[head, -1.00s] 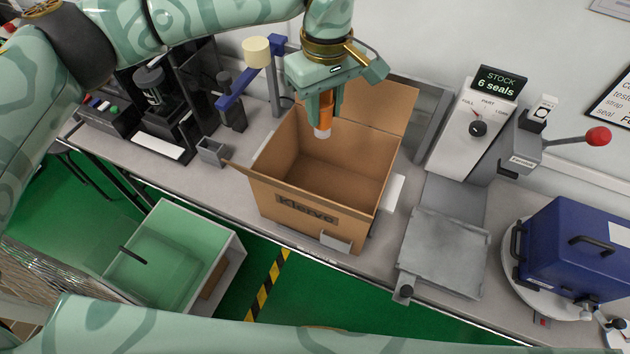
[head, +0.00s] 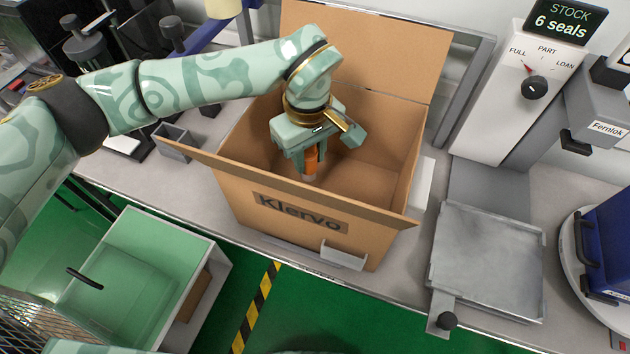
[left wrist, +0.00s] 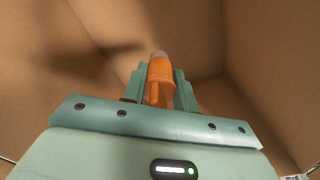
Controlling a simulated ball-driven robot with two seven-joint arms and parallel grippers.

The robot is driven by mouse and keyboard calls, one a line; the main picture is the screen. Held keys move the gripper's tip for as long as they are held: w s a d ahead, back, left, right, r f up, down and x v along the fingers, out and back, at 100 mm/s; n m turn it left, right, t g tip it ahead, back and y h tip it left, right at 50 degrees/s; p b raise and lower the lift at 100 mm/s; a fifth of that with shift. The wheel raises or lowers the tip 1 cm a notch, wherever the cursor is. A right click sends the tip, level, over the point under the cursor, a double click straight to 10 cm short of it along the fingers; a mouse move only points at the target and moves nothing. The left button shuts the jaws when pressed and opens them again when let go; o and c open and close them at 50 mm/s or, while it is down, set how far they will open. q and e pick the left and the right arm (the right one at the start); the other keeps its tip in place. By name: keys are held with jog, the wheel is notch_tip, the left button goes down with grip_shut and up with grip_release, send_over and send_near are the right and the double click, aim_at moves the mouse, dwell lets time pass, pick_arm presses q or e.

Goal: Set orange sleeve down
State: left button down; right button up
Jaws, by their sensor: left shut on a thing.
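The orange sleeve (head: 312,159) is held between the fingers of my left gripper (head: 309,170), which is shut on it. The gripper points down inside the open cardboard box (head: 240,205) marked Klervo. In the left wrist view the orange sleeve (left wrist: 161,80) shows between the two green fingers (left wrist: 160,92), with a pale tip at its far end and brown box walls around it. I cannot tell whether the sleeve touches the box floor. My right gripper is not in view.
The box's back flap (head: 365,45) stands up and its front flap juts outward. A metal plate (head: 490,260) and a dial unit (head: 515,95) stand to the right. A small grey holder (head: 175,143) is left of the box. A green bin (head: 140,270) is below left.

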aim_at(310, 174)
pick_arm(q)
notch_tip(310, 174, down, 6)
jog(key=shift+f+b, duration=0.1)
jog(key=shift+b, duration=0.7)
jog(key=c, duration=1.1)
grip_release()
notch_tip(310, 174, up, 11)
jog(key=p, duration=0.3)
jog(key=shift+r+p, duration=0.2)
jog(key=shift+p, duration=0.15)
jog(key=shift+r, duration=0.45)
